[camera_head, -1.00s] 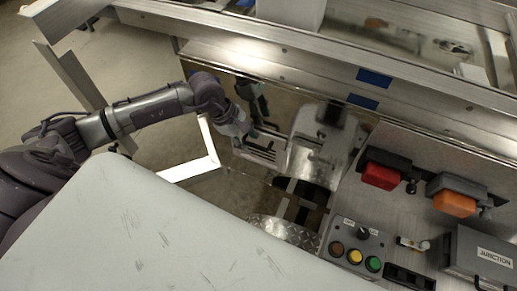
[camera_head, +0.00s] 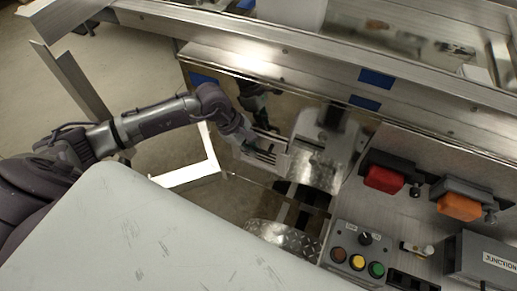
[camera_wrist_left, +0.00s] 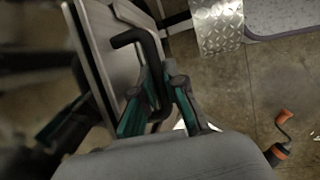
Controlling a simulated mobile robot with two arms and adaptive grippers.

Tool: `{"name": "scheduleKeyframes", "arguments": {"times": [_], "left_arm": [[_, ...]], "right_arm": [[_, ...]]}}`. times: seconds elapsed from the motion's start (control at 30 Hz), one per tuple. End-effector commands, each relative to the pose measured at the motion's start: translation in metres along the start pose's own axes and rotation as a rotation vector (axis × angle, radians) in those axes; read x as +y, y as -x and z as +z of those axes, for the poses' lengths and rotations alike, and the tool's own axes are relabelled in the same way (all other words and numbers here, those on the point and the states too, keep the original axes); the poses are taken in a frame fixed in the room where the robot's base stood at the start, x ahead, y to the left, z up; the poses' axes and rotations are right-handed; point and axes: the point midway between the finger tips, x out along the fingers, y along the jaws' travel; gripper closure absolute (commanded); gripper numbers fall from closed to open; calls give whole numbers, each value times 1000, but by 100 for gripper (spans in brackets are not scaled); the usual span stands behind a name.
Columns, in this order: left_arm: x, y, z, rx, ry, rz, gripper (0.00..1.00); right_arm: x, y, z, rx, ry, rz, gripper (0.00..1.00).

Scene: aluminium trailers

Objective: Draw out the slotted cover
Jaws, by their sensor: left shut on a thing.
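The slotted cover (camera_head: 268,158) is a pale metal panel with dark slots, low on the trailer's shiny side in the head view. My left gripper (camera_head: 246,140) is against its upper left part. In the left wrist view, the teal-padded fingers of the left gripper (camera_wrist_left: 158,108) are closed around a black bent handle (camera_wrist_left: 150,42), which stands out from a grey panel (camera_wrist_left: 118,45). The handle's lower end is hidden between the fingers. I cannot tell how far the cover stands off from the trailer. My right gripper is in neither view.
Right of the cover are a red switch (camera_head: 383,179), an orange switch (camera_head: 459,206), a button box (camera_head: 358,255) and a junction box (camera_head: 490,255). A tread plate (camera_head: 282,238) lies below. A crank tool with orange grips (camera_wrist_left: 280,135) is on the floor.

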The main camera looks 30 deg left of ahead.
Motion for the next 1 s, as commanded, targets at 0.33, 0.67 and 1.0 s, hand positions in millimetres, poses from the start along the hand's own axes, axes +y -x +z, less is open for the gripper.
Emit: {"name": "scheduleKeyframes", "arguments": {"times": [0.33,0.67,1.0], "left_arm": [[0,0,0,0,0,0,100],[2,9,3,0,-1,2,100],[6,31,13,0,-1,1,100]], "right_arm": [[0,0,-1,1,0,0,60],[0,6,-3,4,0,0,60],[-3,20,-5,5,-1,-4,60]]}}
